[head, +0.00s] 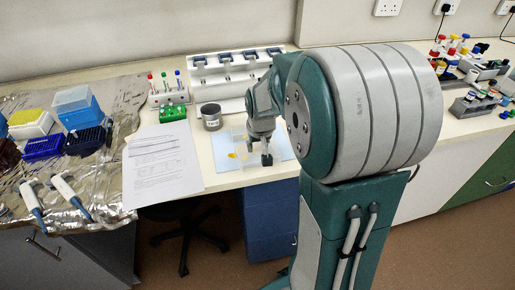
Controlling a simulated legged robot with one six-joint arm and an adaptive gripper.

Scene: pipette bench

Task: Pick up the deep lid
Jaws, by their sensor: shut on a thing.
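My gripper (266,157) points down over the light blue mat (223,181) at the front of the bench. It is shut on a clear, pale thing, which looks like the deep lid (241,136). The lid is small and see-through here, and my gripper and arm hide part of it. Orange patches show at its lower left. I cannot tell whether the lid touches the mat.
A dark grey jar (211,117) stands left of my gripper. Behind are a white rack (230,83) and a marker holder (169,98). Paper sheets (160,160) lie left, then pipettes (72,192) and tip boxes (78,108) on foil. My arm hides the bench to the right.

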